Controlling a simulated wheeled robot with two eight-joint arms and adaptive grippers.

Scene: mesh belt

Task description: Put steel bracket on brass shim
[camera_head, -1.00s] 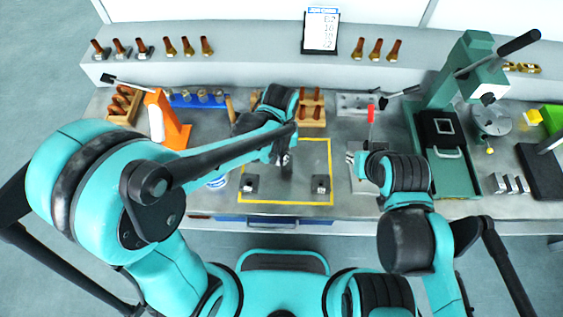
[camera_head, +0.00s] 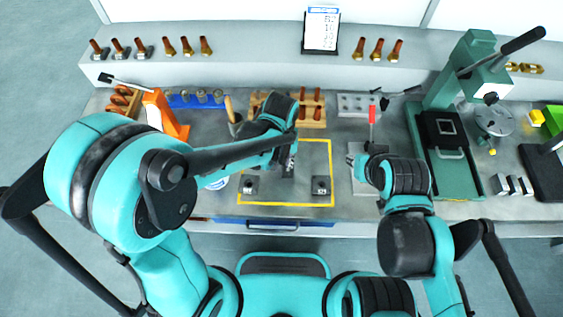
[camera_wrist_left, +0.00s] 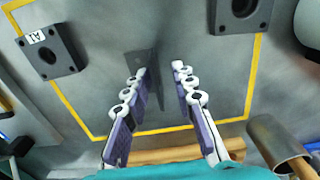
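My left gripper (camera_head: 290,160) is low over the yellow-outlined area in the head view. In the left wrist view its two fingers (camera_wrist_left: 163,85) are apart. A dark grey, angled flat shape (camera_wrist_left: 150,75) shows beyond and between them; it may be the steel bracket, or partly shadow, and I see no finger closed on it. I cannot pick out the brass shim. My right gripper (camera_head: 362,160) is by a grey plate with a red-handled clamp (camera_head: 372,120); its fingers are too small to read.
Two dark blocks with holes (camera_head: 249,185) (camera_head: 320,185) sit inside the yellow outline (camera_head: 331,160). A wooden rack (camera_head: 312,110) stands behind. A green press (camera_head: 440,130) and small metal blocks (camera_head: 510,185) are at right. An orange stand (camera_head: 167,118) is at left.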

